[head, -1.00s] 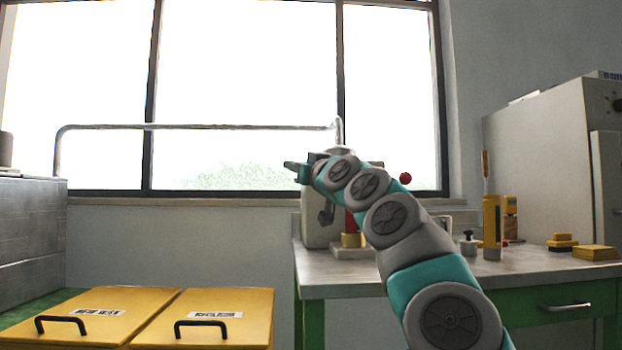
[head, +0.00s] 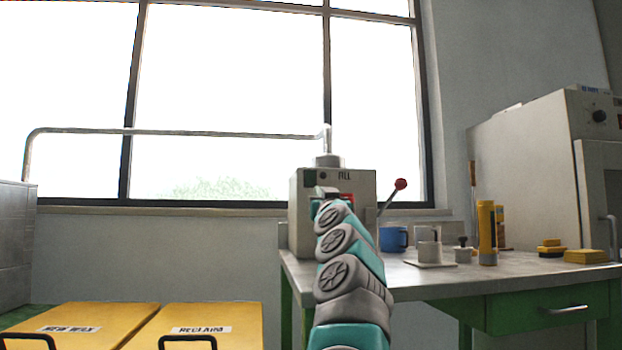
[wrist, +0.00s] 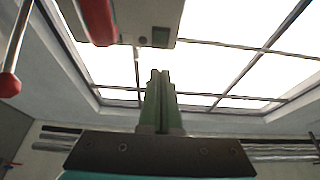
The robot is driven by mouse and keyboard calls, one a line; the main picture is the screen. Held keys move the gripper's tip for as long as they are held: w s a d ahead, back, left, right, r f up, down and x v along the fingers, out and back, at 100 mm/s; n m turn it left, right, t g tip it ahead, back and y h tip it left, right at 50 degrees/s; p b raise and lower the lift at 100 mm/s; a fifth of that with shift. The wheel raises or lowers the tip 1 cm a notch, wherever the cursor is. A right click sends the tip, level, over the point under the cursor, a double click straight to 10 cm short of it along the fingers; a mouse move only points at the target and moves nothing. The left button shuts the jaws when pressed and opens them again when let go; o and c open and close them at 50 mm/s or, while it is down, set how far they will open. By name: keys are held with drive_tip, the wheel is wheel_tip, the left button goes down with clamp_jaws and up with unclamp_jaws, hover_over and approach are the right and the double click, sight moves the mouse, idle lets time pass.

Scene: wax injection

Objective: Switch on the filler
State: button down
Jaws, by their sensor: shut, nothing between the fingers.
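The filler (head: 362,185) is a pale grey box labelled FILL, at the left end of the workbench in the head view. A small green square (head: 310,177) and a dark round spot sit at the upper left of its front. A red part (head: 347,198) shows below the label. A lever with a red ball (head: 400,184) sticks out to its right. In the wrist view the filler (wrist: 150,12) is at the top, with the green square (wrist: 161,37). My gripper (wrist: 160,73) is shut and empty, its tips below that square in the picture. Contact cannot be told.
A blue mug (head: 393,238), a pale cup (head: 429,250) and a yellow cylinder (head: 487,232) stand on the workbench (head: 440,282). A large pale cabinet (head: 520,150) is at the right. Yellow-lidded bins (head: 95,315) are at lower left. A pipe (head: 180,131) runs from the left to the filler.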

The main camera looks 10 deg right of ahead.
drive_tip(key=p, duration=1.5)
approach(310, 173)
drive_tip(key=x, duration=0.3)
drive_tip(key=shift+w+d+r+p, duration=0.15)
drive_tip(key=shift+w+r+p, duration=0.35)
drive_tip(key=shift+w+p, duration=0.25)
drive_tip(key=shift+p+x, duration=1.05)
drive_tip(key=shift+f, duration=0.2)
